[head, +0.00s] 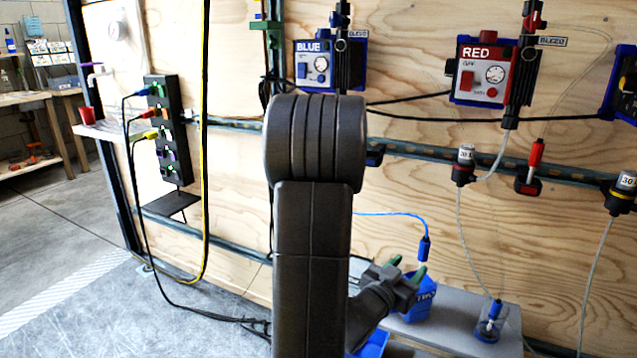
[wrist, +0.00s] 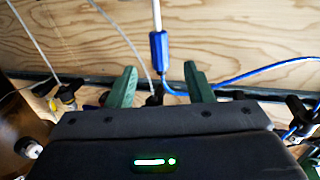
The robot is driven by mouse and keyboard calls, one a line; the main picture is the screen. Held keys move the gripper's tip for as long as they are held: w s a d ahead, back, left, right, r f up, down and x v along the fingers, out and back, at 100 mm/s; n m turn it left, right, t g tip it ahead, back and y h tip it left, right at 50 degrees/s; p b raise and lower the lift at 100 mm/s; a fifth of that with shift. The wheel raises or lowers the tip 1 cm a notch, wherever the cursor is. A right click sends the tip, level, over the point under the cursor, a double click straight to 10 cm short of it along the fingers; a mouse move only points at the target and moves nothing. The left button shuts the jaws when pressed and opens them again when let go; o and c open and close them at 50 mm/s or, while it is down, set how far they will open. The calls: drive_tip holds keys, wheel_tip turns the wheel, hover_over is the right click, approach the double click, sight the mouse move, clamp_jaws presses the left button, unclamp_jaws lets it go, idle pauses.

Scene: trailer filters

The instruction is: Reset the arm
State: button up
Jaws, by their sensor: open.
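My gripper (head: 407,270) is in the lower middle of the head view, just in front of a blue container (head: 420,303) on a grey shelf. In the wrist view my gripper (wrist: 160,88) shows two green fingers spread apart with nothing between them. A blue connector (wrist: 159,48) on a pale tube shows beyond the fingers. In the head view a blue connector (head: 425,249) on a blue cable is just above and behind the fingers. My dark arm covers the middle of the head view and hides part of the wall.
A blue-labelled box (head: 325,65) and a red-labelled box (head: 483,72) are on the plywood wall. A clear cup (head: 497,322) with a blue fitting stands on the grey shelf (head: 455,316). A power strip (head: 167,130) with hanging cables is at left. The floor at far left is open.

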sight(429, 237)
drive_tip(key=b+x, duration=0.1)
drive_tip(key=x, duration=0.9)
drive_tip(key=shift+w+d+b, duration=0.2)
drive_tip(key=shift+b, duration=0.1)
drive_tip(key=shift+r, duration=0.2)
drive_tip(key=shift+s+a+f, duration=0.15)
drive_tip(key=shift+a+f, duration=0.05)
drive_tip(key=shift+f, duration=0.05)
drive_tip(key=p+v, duration=0.2)
drive_tip(key=v, duration=1.1)
drive_tip(key=b+x, duration=0.2)
drive_tip(key=x, duration=1.1)
drive_tip(key=shift+w+d, duration=0.2)
drive_tip(key=shift+d, duration=0.15)
wheel_tip(429, 237, up, 3)
drive_tip(key=p, duration=0.3)
drive_tip(key=shift+a+r, duration=0.1)
wheel_tip(429, 237, up, 8)
drive_tip(key=p, duration=0.8)
